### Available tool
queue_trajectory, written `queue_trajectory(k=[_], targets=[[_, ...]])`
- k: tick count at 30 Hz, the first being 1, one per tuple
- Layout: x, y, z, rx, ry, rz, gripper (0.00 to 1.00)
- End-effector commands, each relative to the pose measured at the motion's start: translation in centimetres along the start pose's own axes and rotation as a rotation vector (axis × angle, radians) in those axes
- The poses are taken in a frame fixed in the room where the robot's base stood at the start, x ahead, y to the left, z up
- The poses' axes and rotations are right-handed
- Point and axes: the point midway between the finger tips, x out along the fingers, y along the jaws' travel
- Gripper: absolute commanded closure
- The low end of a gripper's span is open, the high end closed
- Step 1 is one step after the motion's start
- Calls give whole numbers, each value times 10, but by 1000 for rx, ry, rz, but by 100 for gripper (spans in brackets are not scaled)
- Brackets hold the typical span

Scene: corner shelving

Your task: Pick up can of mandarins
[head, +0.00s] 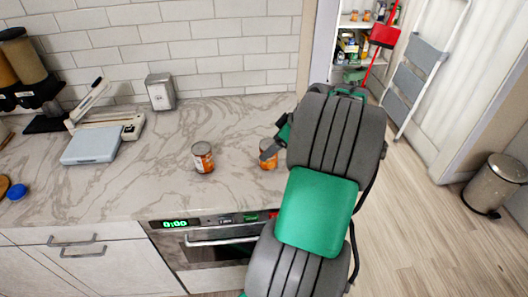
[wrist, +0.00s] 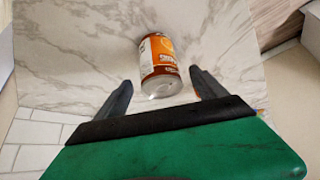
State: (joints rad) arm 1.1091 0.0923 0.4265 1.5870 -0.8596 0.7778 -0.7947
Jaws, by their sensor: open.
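A can with an orange and white label (head: 268,163) stands on the marbled counter, partly covered by my gripper (head: 273,148) in the head view. In the wrist view this can (wrist: 160,58) lies between the two dark fingers of my gripper (wrist: 160,80), with a gap on each side. My gripper is open and empty. A second, similar can (head: 203,158) stands to the left on the counter, clear of my gripper. The label text is too small to tell which can holds mandarins.
The marbled counter (head: 130,185) is clear between the cans and a blue-grey scale (head: 92,145) at left. A metal napkin holder (head: 160,92) stands by the tiled wall. An oven (head: 215,242) is below the counter. A bin (head: 497,185) stands on the floor at right.

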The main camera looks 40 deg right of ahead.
Motion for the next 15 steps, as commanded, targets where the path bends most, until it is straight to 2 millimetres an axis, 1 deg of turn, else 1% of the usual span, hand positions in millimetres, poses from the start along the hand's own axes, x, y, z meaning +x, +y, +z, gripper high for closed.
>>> queue_trajectory(k=[5, 10, 12, 15], targets=[[23, -1, 0, 5, -2, -1, 19], [54, -2, -1, 6, -1, 0, 19], [60, -2, -1, 4, -2, 0, 19], [62, -1, 0, 3, -1, 2, 19]])
